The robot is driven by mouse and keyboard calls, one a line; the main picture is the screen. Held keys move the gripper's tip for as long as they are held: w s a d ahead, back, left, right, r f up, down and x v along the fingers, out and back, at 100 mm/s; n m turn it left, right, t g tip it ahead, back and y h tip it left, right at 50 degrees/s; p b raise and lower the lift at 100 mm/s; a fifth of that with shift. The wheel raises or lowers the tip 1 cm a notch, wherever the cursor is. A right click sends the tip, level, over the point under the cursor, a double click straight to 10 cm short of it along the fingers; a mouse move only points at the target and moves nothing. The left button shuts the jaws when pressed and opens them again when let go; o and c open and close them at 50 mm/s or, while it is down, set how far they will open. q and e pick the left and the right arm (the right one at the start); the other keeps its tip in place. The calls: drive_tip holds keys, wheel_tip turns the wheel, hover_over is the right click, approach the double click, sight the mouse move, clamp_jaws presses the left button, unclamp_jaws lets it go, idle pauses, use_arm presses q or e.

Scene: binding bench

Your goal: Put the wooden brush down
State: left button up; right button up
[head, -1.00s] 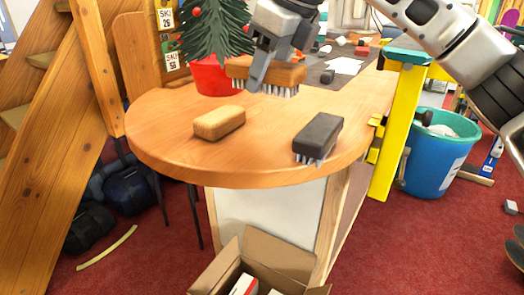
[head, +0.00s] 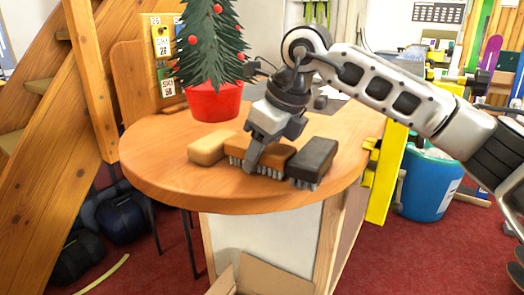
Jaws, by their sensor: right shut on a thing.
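My right gripper (head: 251,166) is shut on the wooden brush (head: 237,146), an orange-brown block with pale bristles underneath. The brush is level, bristles down, at the round wooden table (head: 160,180). Its bristles are at or just above the tabletop; I cannot tell whether they bear on it. The gripper's finger hides part of the brush's near side. My left gripper is not in view.
A tan block (head: 208,148) lies close to the brush's left end. A dark brush (head: 314,158) lies close to its right. A small Christmas tree in a red pot (head: 215,103) stands behind. The table's front and left are clear. A cardboard box (head: 275,276) is on the floor below.

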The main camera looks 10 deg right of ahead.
drive_tip(key=o, duration=0.9)
drive_tip(key=shift+f, duration=0.1)
drive_tip(key=shift+r, duration=0.25)
drive_tip(key=p+v, duration=0.1)
drive_tip(key=v, duration=1)
drive_tip(key=shift+s+d+r, duration=0.1)
drive_tip(key=shift+r, duration=0.25)
